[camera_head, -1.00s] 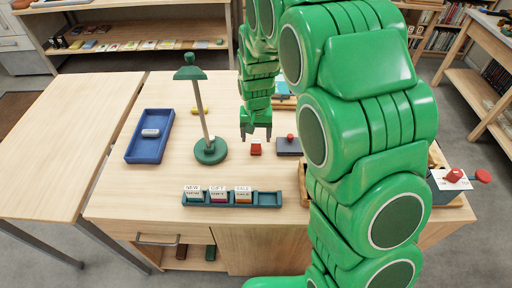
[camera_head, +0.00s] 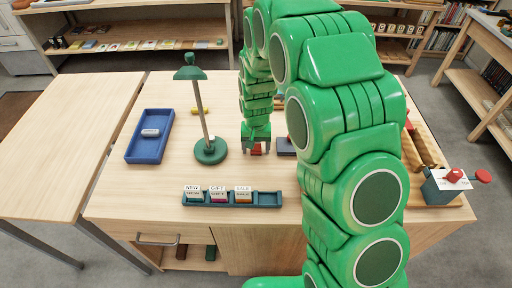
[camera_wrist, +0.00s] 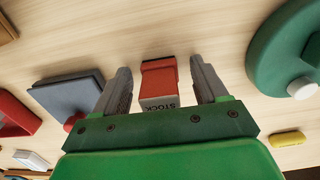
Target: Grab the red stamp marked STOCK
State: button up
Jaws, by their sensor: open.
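The red stamp (camera_wrist: 159,82) lies on the wooden table and shows a pale label reading STOCK in the wrist view. In the head view only a bit of the red stamp (camera_head: 256,149) shows, between the fingers. My gripper (camera_wrist: 163,88) is open, with one grey finger on each side of the stamp. A gap shows between each finger and the stamp in the wrist view. My gripper (camera_head: 256,150) is low over the table in the head view, and it covers most of the stamp there.
A green lamp (camera_head: 209,150) stands left of the gripper. A dark pad (camera_head: 286,147) is close on its right. A teal rack (camera_head: 268,199) with NEW, GIFT and SALE labels is in front. A blue tray (camera_head: 149,152) and a yellow piece (camera_wrist: 286,138) lie nearby.

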jog(key=c, duration=1.2)
jog(key=shift+o, duration=0.2)
jog(key=shift+r, duration=0.1)
jog(key=shift+r, duration=0.6)
jog(key=s+d+r, duration=0.3)
jog(key=s+r, duration=0.8)
jog(key=s, duration=0.2)
jog(key=shift+s+d+r, duration=0.2)
jog(key=shift+d+r, duration=0.15)
